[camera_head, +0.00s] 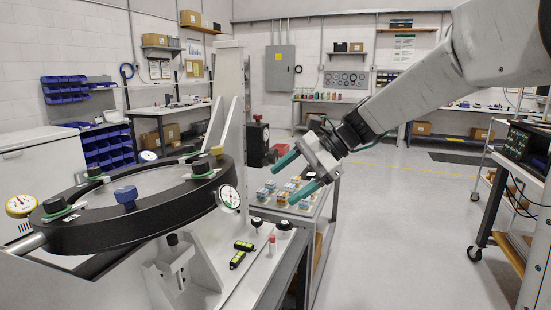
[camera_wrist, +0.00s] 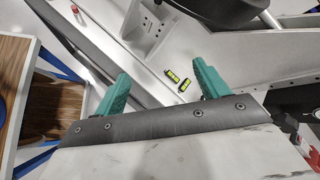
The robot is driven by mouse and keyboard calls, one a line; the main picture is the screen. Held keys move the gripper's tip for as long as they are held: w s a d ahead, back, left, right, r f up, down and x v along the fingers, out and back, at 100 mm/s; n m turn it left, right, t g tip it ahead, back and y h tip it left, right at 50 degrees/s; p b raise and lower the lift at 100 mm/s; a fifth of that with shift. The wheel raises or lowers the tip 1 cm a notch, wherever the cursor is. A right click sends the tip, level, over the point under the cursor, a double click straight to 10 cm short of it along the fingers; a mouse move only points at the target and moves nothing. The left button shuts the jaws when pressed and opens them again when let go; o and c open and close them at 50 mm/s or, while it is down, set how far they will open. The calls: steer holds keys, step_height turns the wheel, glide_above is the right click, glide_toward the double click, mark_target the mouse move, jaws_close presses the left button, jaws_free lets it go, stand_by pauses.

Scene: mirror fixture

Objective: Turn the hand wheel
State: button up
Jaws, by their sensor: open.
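My gripper (camera_head: 293,176) is open with nothing between its green fingers, in the air right of the mirror fixture. In the wrist view my gripper (camera_wrist: 161,78) also shows two spread, empty fingers. The fixture's thick black ring (camera_head: 135,215) lies tilted on a light grey frame, with a pale round face inside it.
A dial gauge (camera_head: 229,198) sits at the ring's right edge and a yellow one (camera_head: 20,205) at the left. A low table with small boxes (camera_head: 283,192) stands below my gripper. The floor (camera_head: 410,220) to the right is clear.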

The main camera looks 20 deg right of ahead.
steer(key=w+d+f+m+t+y, duration=0.15)
steer(key=w+m, duration=0.25)
steer(key=w, duration=0.4)
steer(key=w+d+m+t+y, duration=0.2)
steer(key=w+d+m, duration=0.1)
steer(key=w, duration=0.6)
steer(key=m+t+y, duration=0.1)
steer(key=m+t, duration=0.4)
steer(key=m, duration=0.3)
glide_toward(276, 156)
steer(key=x, duration=0.9)
steer(key=shift+w+a+f, duration=0.15)
steer(key=shift+w+a, duration=0.1)
steer(key=shift+w, duration=0.05)
steer(key=c, duration=1)
